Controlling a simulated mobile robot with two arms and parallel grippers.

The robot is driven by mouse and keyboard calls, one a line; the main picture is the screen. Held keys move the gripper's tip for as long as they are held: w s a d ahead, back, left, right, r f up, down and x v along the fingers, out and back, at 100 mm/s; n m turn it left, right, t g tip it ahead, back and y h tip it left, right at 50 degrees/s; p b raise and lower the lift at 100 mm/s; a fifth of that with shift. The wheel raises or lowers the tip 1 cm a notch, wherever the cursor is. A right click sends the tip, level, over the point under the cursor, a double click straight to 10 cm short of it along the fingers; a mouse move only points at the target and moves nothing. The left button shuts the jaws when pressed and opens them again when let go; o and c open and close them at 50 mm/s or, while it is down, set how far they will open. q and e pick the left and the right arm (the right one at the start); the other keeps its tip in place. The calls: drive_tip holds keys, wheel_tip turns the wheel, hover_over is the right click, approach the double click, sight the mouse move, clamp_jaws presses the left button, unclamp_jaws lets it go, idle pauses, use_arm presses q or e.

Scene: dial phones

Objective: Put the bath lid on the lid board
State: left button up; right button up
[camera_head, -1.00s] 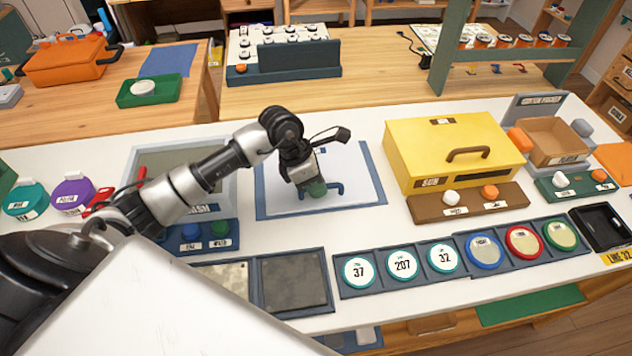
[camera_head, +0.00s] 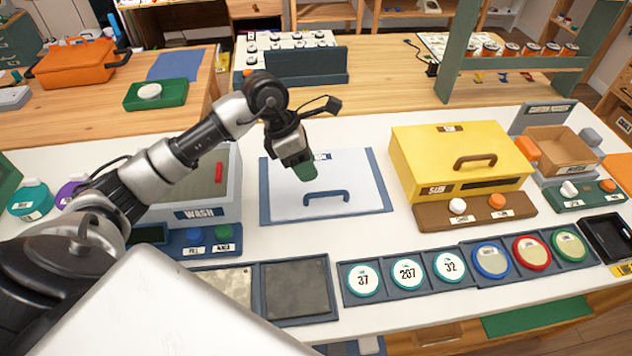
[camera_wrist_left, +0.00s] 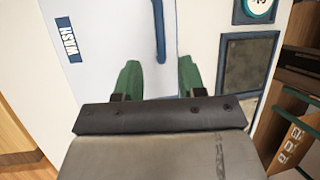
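The bath lid (camera_head: 352,174) is a pale flat panel with a blue bar handle. It lies on the lid board (camera_head: 384,193), whose blue rim shows around it. In the left wrist view the lid (camera_wrist_left: 112,42) shows with its "WASH" label and part of its handle. My left gripper (camera_head: 305,172) hangs above the lid, behind the handle and apart from it. In the left wrist view its two green fingers (camera_wrist_left: 160,80) are spread with nothing between them. The grey wash bath (camera_head: 207,200) stands uncovered to the left, partly hidden by my arm. My right gripper is out of view.
A yellow box (camera_head: 440,155) stands right of the board. Two dark-framed tiles (camera_head: 297,288) and a row of round dials (camera_head: 407,272) line the front. The table between the board and the dials is clear. A wooden table (camera_head: 385,90) is behind.

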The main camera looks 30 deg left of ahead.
use_arm(q)
drive_tip(key=shift+v, duration=2.05)
